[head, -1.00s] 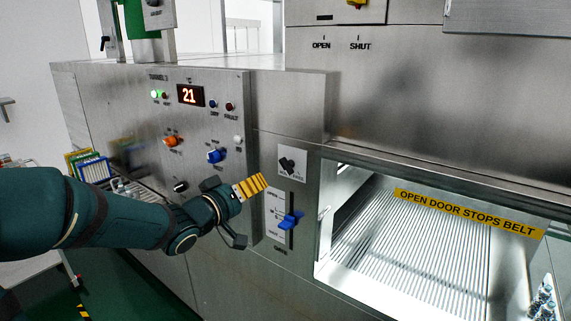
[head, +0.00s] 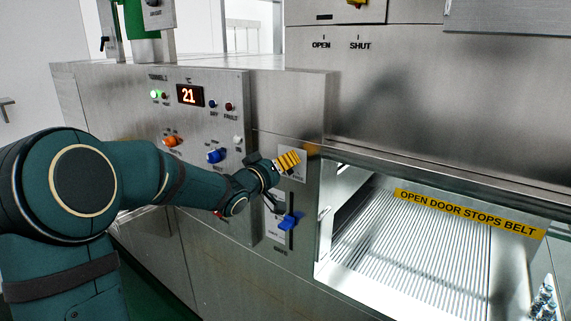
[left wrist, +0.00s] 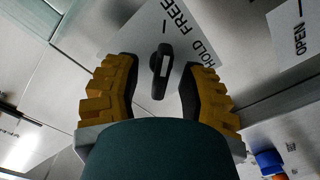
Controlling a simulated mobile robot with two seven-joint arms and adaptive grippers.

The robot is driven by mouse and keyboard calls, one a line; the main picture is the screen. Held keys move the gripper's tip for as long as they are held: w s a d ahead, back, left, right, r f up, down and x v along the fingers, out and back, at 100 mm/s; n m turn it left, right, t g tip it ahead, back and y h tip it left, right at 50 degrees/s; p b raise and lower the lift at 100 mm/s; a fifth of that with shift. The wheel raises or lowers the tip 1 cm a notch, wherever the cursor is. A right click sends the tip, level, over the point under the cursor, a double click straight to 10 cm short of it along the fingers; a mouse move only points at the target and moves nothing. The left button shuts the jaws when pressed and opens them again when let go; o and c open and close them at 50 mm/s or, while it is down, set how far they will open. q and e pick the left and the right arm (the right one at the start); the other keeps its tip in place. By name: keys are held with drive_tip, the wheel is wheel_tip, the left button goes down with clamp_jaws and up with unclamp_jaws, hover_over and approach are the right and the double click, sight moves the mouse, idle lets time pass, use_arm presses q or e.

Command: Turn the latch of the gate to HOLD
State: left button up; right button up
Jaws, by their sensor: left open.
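The gate's latch is a small black knob (left wrist: 161,62) on a white plate (left wrist: 188,22) marked HOLD and FREE, in the left wrist view. In the head view my left gripper (head: 289,160) covers the knob, and only a strip of the plate (head: 299,178) shows. My left gripper is open, its yellow-backed fingers (left wrist: 157,78) on either side of the knob with gaps; contact is not visible. My right gripper is not in view.
A blue lever (head: 290,220) sits just below on an OPEN plate. The control panel (head: 205,125) with a blue knob (head: 216,156) is to the left. The open hatch with a ribbed belt (head: 420,240) is to the right.

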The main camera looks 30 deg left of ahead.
use_arm(q)
drive_tip(key=shift+w, duration=0.3)
clamp_jaws()
